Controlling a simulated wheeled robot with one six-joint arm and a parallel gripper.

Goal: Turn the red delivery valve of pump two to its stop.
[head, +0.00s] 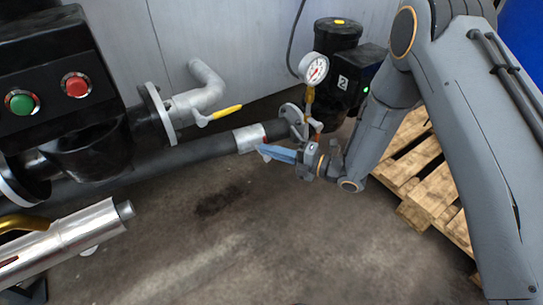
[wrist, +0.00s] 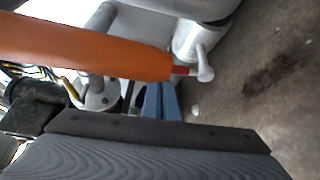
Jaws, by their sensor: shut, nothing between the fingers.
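The red delivery valve's lever (wrist: 100,50) looks orange-red and crosses the upper left of the wrist view, close to the camera. Its narrow red end meets a light grey valve stem (wrist: 204,68). My gripper's blue fingers (wrist: 161,100) are shut with nothing between them. The lever hides their tips in the wrist view; I cannot tell whether they touch it. In the head view, my gripper (head: 266,151) is beside the silver valve body (head: 249,138) on the dark pipe. Most of the lever is hidden there. Pump two (head: 346,84) is black and marked 2.
A pressure gauge (head: 314,68) stands above the pipe flange by pump two. A yellow-handled valve (head: 222,114) is to the left, near a control box (head: 45,85) with green and red buttons. A wooden pallet (head: 420,175) lies right. The floor in front is clear.

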